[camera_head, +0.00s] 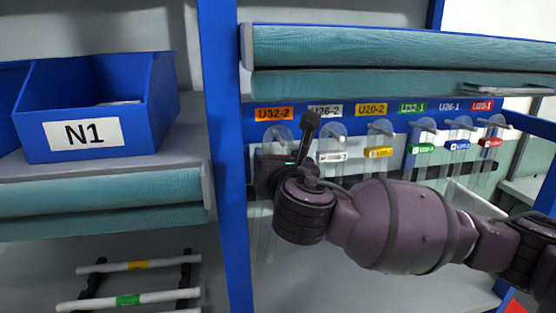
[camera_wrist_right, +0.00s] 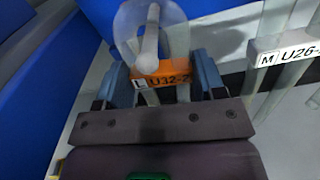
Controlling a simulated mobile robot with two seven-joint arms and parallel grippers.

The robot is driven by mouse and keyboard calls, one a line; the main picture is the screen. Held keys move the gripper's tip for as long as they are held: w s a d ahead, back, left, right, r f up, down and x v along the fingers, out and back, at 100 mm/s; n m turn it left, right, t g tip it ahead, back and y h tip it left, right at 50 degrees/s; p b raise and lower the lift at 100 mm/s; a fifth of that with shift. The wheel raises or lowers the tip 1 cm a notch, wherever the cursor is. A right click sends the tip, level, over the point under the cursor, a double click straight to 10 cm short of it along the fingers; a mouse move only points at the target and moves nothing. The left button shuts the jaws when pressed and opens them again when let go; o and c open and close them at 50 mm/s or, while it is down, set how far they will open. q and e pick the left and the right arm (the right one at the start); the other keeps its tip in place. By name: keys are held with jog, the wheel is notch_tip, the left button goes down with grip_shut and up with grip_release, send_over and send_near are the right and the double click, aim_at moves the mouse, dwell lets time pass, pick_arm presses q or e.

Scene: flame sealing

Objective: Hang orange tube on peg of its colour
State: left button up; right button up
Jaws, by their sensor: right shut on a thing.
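The orange-tagged clear tube (camera_wrist_right: 160,74) is between the fingers of my right gripper (camera_wrist_right: 166,84) in the right wrist view, its tag reading U32-2. Its clear rounded top overlaps a pale peg (camera_wrist_right: 151,36); the peg appears to pass through it, but I cannot tell how far. In the head view the clear top (camera_head: 278,133) shows just under the orange U32-2 label (camera_head: 274,114). My right gripper (camera_head: 284,160) is shut on the tube there and hides its tag. The lower tube hangs below the gripper. My left gripper is not in view.
Tubes with white (camera_head: 332,157), yellow (camera_head: 378,152), green (camera_head: 421,148), blue and red tags hang in a row to the right. A blue post (camera_head: 222,150) stands close on the left. A blue N1 bin (camera_head: 95,130) sits beyond it.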

jog(key=shift+f, duration=0.25)
